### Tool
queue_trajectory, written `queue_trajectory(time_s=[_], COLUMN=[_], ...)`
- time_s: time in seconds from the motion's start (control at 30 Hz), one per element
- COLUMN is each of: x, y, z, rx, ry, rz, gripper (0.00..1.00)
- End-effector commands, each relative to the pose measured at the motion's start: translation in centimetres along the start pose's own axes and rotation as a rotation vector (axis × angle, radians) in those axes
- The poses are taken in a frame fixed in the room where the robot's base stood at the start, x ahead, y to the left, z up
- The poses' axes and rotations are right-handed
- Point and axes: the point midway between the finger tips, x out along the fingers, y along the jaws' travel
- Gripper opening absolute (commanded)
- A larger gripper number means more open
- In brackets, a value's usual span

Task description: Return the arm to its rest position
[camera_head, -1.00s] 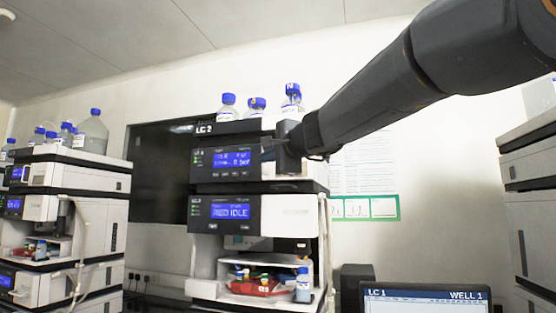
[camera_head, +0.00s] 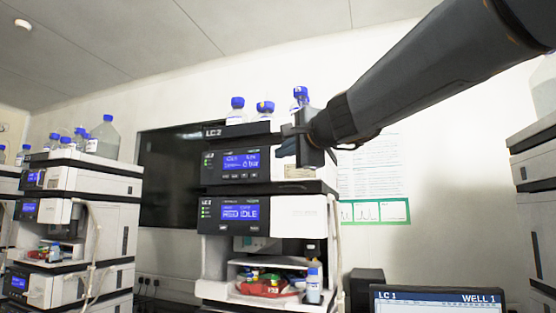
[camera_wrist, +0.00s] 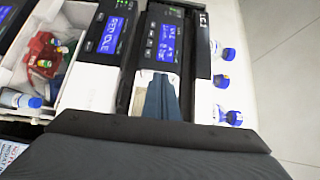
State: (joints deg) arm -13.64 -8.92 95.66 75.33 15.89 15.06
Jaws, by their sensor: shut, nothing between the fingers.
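My gripper (camera_head: 287,144) reaches in from the upper right of the head view, in front of the upper part of the instrument stack marked LC 2 (camera_head: 312,228). Its fingers are together with nothing between them. In the wrist view the closed fingers (camera_wrist: 160,98) show as a dark blue-grey wedge over the stack's front, beside the lit displays. The gripper hides part of the upper module in the head view. I cannot tell how far the fingertips are from the stack.
Blue-capped bottles (camera_head: 236,111) stand on top of the stack. An open bay holds a red tray (camera_head: 268,287) with vials. Another stack (camera_head: 85,182) stands at left, one at right (camera_head: 535,165). A monitor (camera_head: 437,303) is at lower right.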

Motion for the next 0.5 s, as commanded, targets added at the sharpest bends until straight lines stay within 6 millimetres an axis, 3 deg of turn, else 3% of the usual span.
queue_trajectory(time_s=[0.2, 0.5], x=[-3.7, -5.8], y=[-0.1, 0.0], z=[0.9, 1.4], rx=[-0.002, 0.000], ry=[-0.002, -0.002], rz=[-0.003, -0.001], gripper=[0.00, 0.00])
